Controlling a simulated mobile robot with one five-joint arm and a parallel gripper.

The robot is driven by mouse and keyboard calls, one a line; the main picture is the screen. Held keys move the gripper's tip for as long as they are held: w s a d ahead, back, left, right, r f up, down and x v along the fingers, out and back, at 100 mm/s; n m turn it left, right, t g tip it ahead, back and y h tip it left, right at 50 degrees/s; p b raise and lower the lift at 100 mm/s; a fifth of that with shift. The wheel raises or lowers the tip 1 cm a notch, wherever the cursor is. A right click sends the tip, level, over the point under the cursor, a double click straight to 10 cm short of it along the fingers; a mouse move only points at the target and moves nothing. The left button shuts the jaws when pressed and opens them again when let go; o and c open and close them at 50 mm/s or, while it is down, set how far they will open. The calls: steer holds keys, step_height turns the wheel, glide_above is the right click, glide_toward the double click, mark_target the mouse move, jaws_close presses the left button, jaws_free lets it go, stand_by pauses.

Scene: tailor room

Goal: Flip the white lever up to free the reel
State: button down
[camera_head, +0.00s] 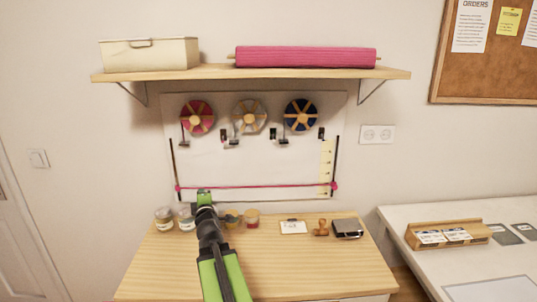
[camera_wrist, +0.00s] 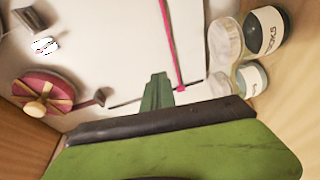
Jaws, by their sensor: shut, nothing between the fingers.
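Three reels hang on the white wall panel: a pink one (camera_head: 197,117), a cream one (camera_head: 249,117) and a blue one (camera_head: 300,115). Small dark fittings and lever-like parts sit beside and below them. A small white part (camera_wrist: 44,46), perhaps the white lever, shows below a dark block (camera_wrist: 28,18) in the wrist view. Its exact position is too small to tell. The pink reel (camera_wrist: 45,95) is also in the wrist view. My gripper (camera_head: 204,193) is shut and empty, low before the panel, apart from the reels; its fingertips (camera_wrist: 157,88) show in the wrist view.
A pink cord (camera_head: 255,186) runs across the panel's bottom. Jars (camera_wrist: 265,30) stand close to my gripper on the wooden table (camera_head: 290,260). A stamp (camera_head: 321,228) and a small card (camera_head: 293,227) lie to the right. A shelf (camera_head: 210,72) overhangs the reels.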

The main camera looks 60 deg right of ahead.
steer(key=s+d+r+n+t+h, duration=0.1)
steer(key=s+d+r+n+t, duration=0.1)
steer(key=s, duration=0.5)
steer(key=s+d+r+n+t+h+b, duration=0.1)
steer(key=s+d+r+n+t, duration=0.1)
steer(key=s+d+r+n, duration=0.2)
steer(key=s+d+r+n+t+b, duration=0.1)
steer(key=s+d+r+n, duration=0.2)
steer(key=s+d, duration=0.5)
steer(key=shift+s+d+r+n+t+h, duration=0.2)
steer(key=shift+s+n+t+h, duration=0.25)
steer(key=shift+s, duration=0.5)
steer(key=p+x, duration=0.4)
steer(key=x, duration=0.6)
steer(key=shift+p, duration=0.4)
steer(key=s, duration=0.1)
steer(key=s+r+p, duration=0.1)
steer(key=s+d, duration=0.1)
steer(key=shift+s+r, duration=0.2)
